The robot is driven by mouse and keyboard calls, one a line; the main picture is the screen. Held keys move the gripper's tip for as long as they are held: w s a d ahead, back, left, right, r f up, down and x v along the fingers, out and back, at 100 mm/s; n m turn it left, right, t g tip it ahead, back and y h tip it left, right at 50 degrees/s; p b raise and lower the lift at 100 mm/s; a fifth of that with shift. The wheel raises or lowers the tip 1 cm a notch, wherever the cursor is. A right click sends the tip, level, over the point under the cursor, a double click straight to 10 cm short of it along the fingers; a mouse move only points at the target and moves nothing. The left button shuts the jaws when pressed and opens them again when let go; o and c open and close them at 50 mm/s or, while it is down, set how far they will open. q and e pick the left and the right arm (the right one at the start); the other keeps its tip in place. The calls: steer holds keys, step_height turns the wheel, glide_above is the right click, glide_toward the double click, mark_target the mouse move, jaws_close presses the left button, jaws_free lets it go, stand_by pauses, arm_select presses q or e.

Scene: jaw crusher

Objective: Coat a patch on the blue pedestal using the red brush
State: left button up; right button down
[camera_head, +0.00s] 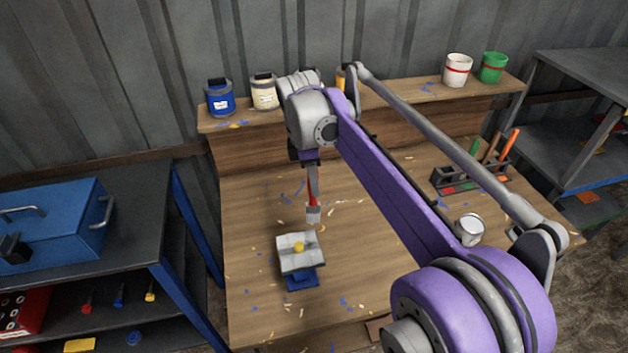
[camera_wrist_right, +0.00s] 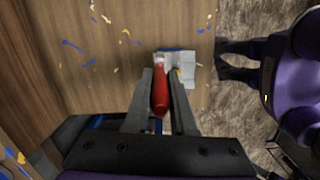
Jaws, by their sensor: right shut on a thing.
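The red brush (camera_head: 312,200) hangs head down from my right gripper (camera_head: 313,180), above the table and just behind the pedestal in the head view. Its pale head is apart from the pedestal in that view. The right wrist view shows the red handle (camera_wrist_right: 160,92) between the two fingers of my right gripper (camera_wrist_right: 160,76), which is shut on it. The blue pedestal (camera_head: 302,283) stands on the table, with a light grey block (camera_head: 298,262) on top and a yellow round piece (camera_head: 299,247) on that. The block partly hides the pedestal. My left gripper is not in view.
A blue can (camera_head: 220,98), a cream can (camera_head: 264,92), a white pot (camera_head: 458,70) and a green pot (camera_head: 492,67) stand on the back shelf. A rack (camera_head: 455,181) of tools and a metal cup (camera_head: 469,229) are on the table's right. Paint flecks lie around the pedestal.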

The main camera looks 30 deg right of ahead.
steer(key=m, duration=0.5)
steer(key=shift+w, duration=0.15)
steer(key=m, duration=0.3)
steer(key=shift+g+y, duration=0.3)
steer(key=m, duration=0.5)
steer(key=shift+y, duration=0.3)
steer(key=m, duration=0.3)
steer(key=a, duration=0.9)
steer(key=shift+a+f, duration=0.2)
steer(key=shift+f, duration=0.1)
steer(key=shift+w, duration=0.1)
